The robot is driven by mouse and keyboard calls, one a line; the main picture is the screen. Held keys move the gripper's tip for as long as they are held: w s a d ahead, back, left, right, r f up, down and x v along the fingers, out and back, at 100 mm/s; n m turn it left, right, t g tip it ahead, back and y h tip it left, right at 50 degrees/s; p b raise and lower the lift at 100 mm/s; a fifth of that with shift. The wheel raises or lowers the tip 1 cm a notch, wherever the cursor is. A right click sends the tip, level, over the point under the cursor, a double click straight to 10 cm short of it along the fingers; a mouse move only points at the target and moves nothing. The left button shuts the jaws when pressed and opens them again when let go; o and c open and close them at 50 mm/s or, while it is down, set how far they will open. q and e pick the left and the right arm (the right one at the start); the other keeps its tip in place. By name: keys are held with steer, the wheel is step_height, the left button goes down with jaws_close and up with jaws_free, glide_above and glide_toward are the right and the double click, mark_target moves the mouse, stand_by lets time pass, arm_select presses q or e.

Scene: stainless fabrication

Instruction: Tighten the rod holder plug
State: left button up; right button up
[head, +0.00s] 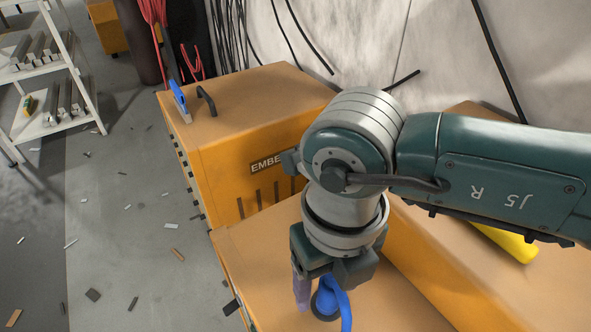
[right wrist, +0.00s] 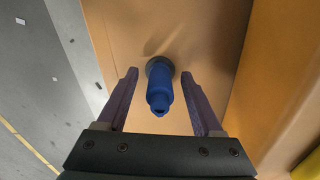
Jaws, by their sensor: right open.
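The rod holder plug (right wrist: 160,92) is blue, with a dark round base on a flat tan surface in the right wrist view. In the head view the blue plug (head: 326,300) shows low in the picture, partly hidden behind my right gripper. My right gripper (right wrist: 159,75) is open. Its two purple fingers stand on either side of the plug, with a visible gap to each. In the head view the right gripper (head: 318,296) points down over the tan top. My left gripper is in neither view.
An orange cabinet (head: 262,160) with a black handle (head: 206,98) and a blue-handled tool (head: 179,97) stands behind. A yellow cylinder (head: 507,243) lies right, under my arm. Cables hang on the wall. A shelf rack (head: 68,120) stands left; the floor has scattered scraps.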

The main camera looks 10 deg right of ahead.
step_height(320, 180, up, 9)
steer(key=p, duration=0.3)
steer(key=shift+p, duration=0.3)
steer(key=shift+r, duration=0.45)
